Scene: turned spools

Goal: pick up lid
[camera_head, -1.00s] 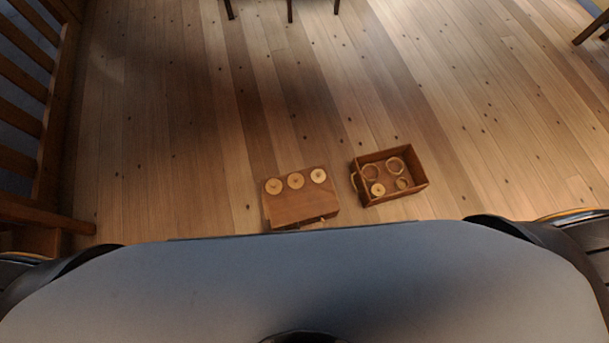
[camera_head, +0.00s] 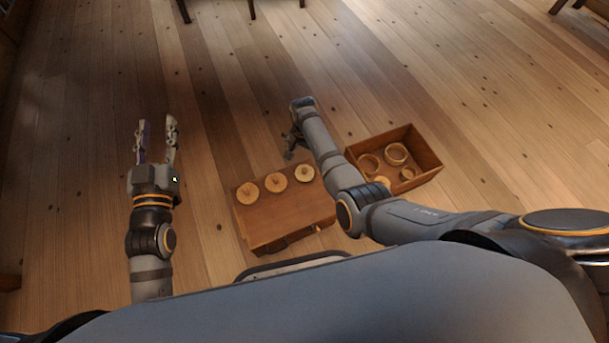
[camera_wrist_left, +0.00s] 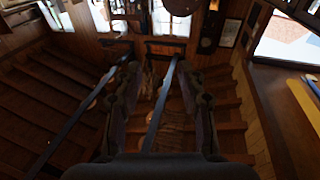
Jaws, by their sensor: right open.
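A brown wooden block or small table (camera_head: 288,217) has three pale round wooden discs along its far edge, the left one (camera_head: 247,193), the middle one (camera_head: 276,182) and the right one (camera_head: 304,173). They look like lids, each with a small centre mark. My left gripper (camera_head: 157,143) is open and empty, left of the block and apart from it. Its parted fingers also show in the left wrist view (camera_wrist_left: 157,85). My right gripper (camera_head: 294,142) is open just beyond the discs, partly hidden by its own wrist.
An open wooden box (camera_head: 428,166) stands right of the block, with several rings and round pieces inside. Bare plank floor (camera_head: 220,80) lies beyond. Dark furniture legs (camera_head: 252,8) stand at the far edge.

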